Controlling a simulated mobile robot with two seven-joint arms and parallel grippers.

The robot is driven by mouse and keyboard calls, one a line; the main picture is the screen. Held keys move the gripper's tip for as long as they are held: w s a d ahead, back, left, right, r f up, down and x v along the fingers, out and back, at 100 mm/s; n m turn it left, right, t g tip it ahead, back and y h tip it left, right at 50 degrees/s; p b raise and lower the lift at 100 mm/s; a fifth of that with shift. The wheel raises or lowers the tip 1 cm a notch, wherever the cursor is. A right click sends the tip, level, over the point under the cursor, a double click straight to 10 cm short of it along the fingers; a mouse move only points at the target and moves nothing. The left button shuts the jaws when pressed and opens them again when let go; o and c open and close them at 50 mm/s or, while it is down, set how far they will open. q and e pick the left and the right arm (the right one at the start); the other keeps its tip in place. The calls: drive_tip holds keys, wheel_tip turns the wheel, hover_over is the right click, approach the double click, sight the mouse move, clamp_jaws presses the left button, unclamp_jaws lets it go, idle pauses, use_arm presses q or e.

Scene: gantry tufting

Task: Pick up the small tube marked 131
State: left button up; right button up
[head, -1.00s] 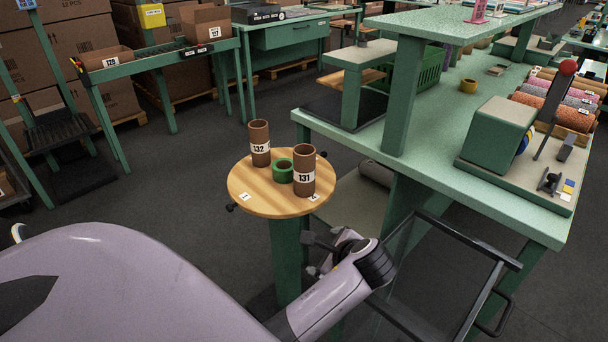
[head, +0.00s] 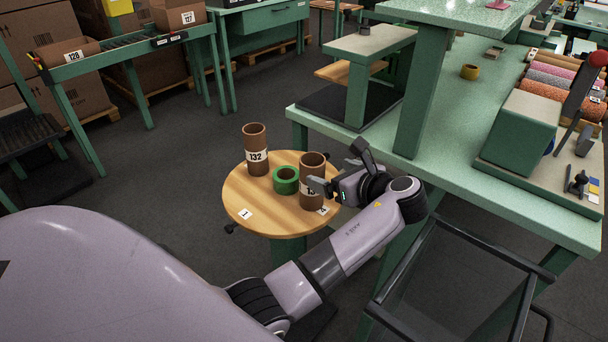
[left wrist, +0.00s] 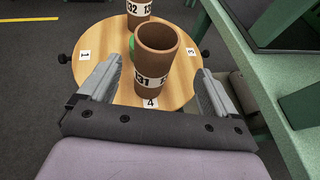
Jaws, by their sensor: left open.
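The small brown tube marked 131 (head: 312,168) stands upright on the round wooden table, near its right edge. My left gripper (head: 335,176) is open beside it on the right and hides part of its label. In the left wrist view the tube (left wrist: 154,62) stands between the two spread fingers, with a gap on each side. Its label reads 131. My right gripper is not in view.
A brown tube marked 132 (head: 256,148) and a green ring (head: 286,181) stand close by on the round table (head: 270,218). A green workbench (head: 440,175) rises to the right, and a black-framed cart (head: 450,285) stands in front of it.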

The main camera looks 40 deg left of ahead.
sight(320, 172)
use_arm(q)
drive_tip(key=shift+w+a, duration=0.2)
drive_tip(key=shift+a, duration=0.3)
drive_tip(key=x, duration=0.3)
drive_tip(key=s+x, duration=0.1)
drive_tip(key=x, duration=0.1)
drive_tip(key=shift+w+a+f, duration=0.1)
drive_tip(key=shift+a+f, duration=0.15)
drive_tip(key=shift+w+a+f, duration=0.2)
drive_tip(key=shift+a+f, duration=0.05)
drive_tip(key=shift+a, duration=0.2)
drive_tip(key=c, duration=1.1)
